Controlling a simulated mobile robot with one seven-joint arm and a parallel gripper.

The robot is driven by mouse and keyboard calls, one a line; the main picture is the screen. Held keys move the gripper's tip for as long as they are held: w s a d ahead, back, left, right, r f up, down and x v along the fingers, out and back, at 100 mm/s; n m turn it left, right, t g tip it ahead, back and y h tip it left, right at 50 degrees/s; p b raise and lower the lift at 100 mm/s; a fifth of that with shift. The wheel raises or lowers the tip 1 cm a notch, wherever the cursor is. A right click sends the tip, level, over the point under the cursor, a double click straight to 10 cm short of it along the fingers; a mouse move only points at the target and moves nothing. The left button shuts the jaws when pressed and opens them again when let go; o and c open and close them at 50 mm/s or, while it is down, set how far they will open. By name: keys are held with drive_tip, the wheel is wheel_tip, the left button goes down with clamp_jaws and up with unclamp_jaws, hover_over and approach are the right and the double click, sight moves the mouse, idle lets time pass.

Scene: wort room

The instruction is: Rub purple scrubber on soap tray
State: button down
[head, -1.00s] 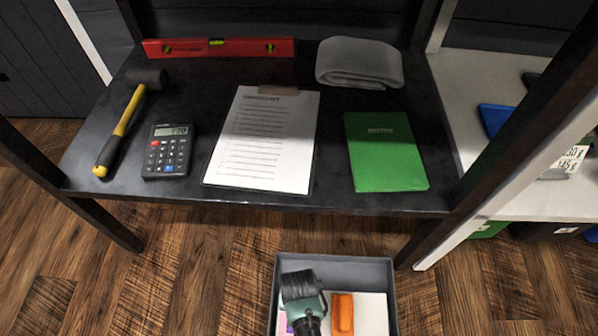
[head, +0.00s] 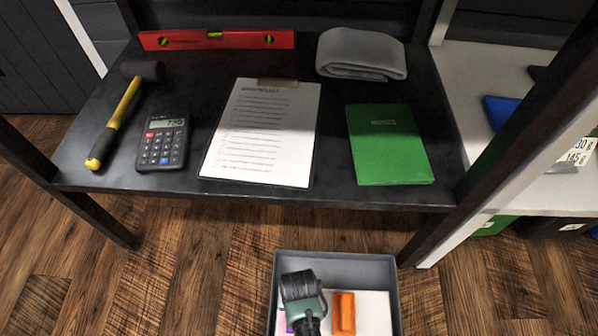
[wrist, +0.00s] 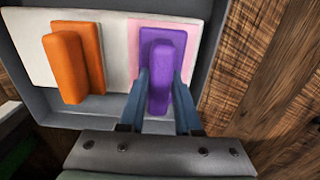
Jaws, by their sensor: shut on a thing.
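The purple scrubber (wrist: 160,60) is upright on a pink patch (wrist: 133,35) in the wrist view, its raised grip between my fingers. My gripper (wrist: 161,80) is shut on that grip. In the head view only a purple sliver (head: 289,325) shows beside my wrist, and my fingertips are hidden. The pink patch adjoins a white surface (wrist: 105,20) inside a grey box (wrist: 213,45). The box also shows in the head view (head: 335,259). I cannot tell which of these surfaces is the soap tray, or whether the scrubber's base touches the pink.
An orange scrubber (head: 344,313) sits on the white part, left of my gripper in the wrist view (wrist: 70,65). A dark table (head: 330,190) stands behind the box, holding a clipboard (head: 262,130), green notebook (head: 388,145), calculator (head: 162,145) and mallet (head: 115,120).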

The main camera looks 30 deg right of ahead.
drive_tip(key=shift+f, duration=0.6)
idle(1.8)
wheel_tip(320, 180, up, 7)
drive_tip(key=p, duration=0.7)
drive_tip(key=shift+r+p, duration=0.1)
drive_tip(key=shift+p, duration=0.3)
